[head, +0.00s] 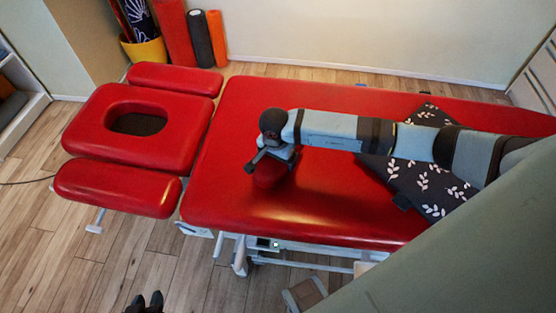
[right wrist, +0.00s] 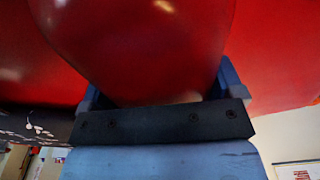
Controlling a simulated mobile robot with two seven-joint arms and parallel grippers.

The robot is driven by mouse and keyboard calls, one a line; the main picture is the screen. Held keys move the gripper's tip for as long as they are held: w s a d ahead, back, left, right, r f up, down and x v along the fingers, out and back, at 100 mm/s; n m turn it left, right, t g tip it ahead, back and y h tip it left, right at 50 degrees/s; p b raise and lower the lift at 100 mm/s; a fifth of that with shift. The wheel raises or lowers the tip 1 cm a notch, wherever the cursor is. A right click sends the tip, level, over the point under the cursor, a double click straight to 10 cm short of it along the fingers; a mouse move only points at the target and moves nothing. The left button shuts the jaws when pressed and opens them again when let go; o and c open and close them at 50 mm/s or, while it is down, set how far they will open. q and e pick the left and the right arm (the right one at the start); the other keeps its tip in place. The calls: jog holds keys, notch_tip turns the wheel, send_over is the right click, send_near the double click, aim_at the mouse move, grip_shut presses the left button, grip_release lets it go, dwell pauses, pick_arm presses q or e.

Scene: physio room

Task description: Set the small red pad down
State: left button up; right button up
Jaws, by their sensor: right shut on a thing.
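The small red pad (head: 268,177) is rounded and hangs at or just above the red top of the treatment table (head: 235,130), left of its middle; I cannot tell whether it touches. My right gripper (head: 272,160) is shut on the pad, reaching in from the right. In the right wrist view the pad (right wrist: 140,45) fills the space between the fingers, and the red table top shows behind it. My left gripper (head: 147,301) shows only as two dark tips, spread apart and empty, over the floor at the bottom edge.
A dark leaf-patterned cushion (head: 430,185) lies on the table under my right arm. The headrest (head: 140,125) with its hole and two red armrests is at the left. A yellow bin (head: 147,52) and rolls (head: 200,40) stand behind. The table's left end is clear.

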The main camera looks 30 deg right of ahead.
jog(key=shift+f, duration=0.85)
jog(key=shift+f, duration=0.1)
jog(key=o, duration=0.8)
jog(key=shift+c, duration=0.2)
jog(key=shift+r, duration=0.4)
jog(key=r, duration=0.7)
jog(key=a+r, duration=0.1)
jog(key=r, duration=0.3)
jog(key=shift+s+r, duration=0.2)
jog(key=shift+s, duration=0.1)
jog(key=shift+s+f, duration=0.1)
jog(key=shift+s, duration=0.05)
